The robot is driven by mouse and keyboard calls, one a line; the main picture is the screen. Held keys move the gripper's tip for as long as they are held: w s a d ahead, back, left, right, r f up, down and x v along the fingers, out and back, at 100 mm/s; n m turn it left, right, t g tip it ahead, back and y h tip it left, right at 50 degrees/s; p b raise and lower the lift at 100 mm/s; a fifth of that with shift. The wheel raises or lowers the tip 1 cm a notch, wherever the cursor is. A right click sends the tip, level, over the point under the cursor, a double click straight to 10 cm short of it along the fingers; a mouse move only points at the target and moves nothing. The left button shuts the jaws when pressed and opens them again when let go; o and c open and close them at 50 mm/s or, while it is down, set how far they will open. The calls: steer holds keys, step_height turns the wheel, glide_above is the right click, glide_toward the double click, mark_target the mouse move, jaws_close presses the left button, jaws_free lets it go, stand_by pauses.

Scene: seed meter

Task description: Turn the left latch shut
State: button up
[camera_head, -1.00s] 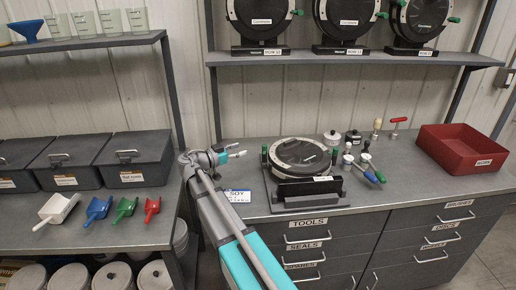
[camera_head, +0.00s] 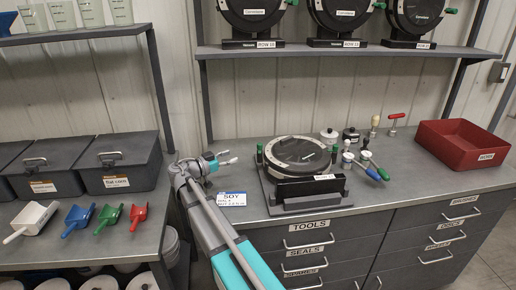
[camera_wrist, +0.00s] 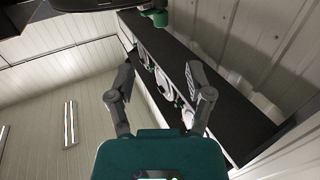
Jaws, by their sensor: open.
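The seed meter (camera_head: 298,160) lies on the grey counter, a black disc housing in a dark stand. A green-capped latch, the left one (camera_head: 259,149), stands at its left edge. Another green-capped latch, the right one (camera_head: 334,151), stands at its right edge. My gripper (camera_head: 226,160) is left of the meter, above the counter, apart from the left latch. In the wrist view, my gripper (camera_wrist: 160,80) has its two fingers spread with nothing between them. A green knob on a dark part (camera_wrist: 160,18) shows at the top; I cannot tell which part it is.
A white SOY card (camera_head: 232,199) lies left of the meter. Several coloured-handled tools (camera_head: 366,160) stand close to its right. A red bin (camera_head: 462,146) is farther right. More meters (camera_head: 254,15) stand on the shelf above. Lidded bins (camera_head: 120,160) and scoops (camera_head: 77,217) are at left.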

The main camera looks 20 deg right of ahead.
mark_target(260, 144)
steer(key=d, duration=0.4)
steer(key=w+d, duration=0.1)
steer(key=d, duration=0.4)
steer(key=w+d, duration=0.1)
steer(key=d, duration=0.3)
steer(key=shift+w+d, duration=0.15)
steer(key=shift+d, duration=0.05)
stand_by(0.3)
jaws_close()
